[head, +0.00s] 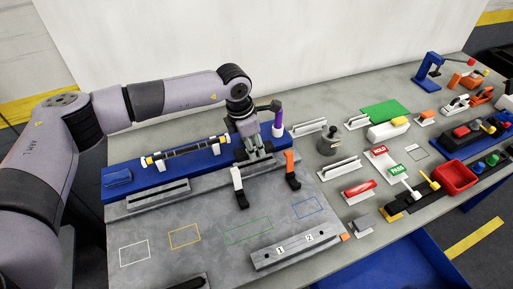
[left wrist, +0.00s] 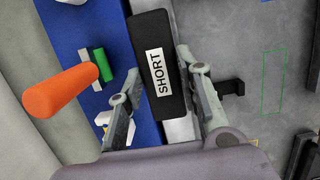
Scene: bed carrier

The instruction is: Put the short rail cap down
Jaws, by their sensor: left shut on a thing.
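The short rail cap (left wrist: 158,75) is a dark block with a white "SHORT" label in the left wrist view. It sits between the two fingers of my left gripper (left wrist: 163,105), which is shut on it. In the head view my left gripper (head: 257,153) points down near the right part of the long blue bed (head: 215,160). The cap cannot be made out clearly there. Whether its underside touches anything is hidden. My right gripper is not in view.
A dark bar with pale yellowish ends (head: 185,152) lies on the blue bed. A white-topped clamp (head: 237,179) and an orange-topped clamp (head: 292,170) stand in front. A purple handle (head: 276,112) rises to the right. The grey plate has bare outlined areas, including a green outline (head: 248,230).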

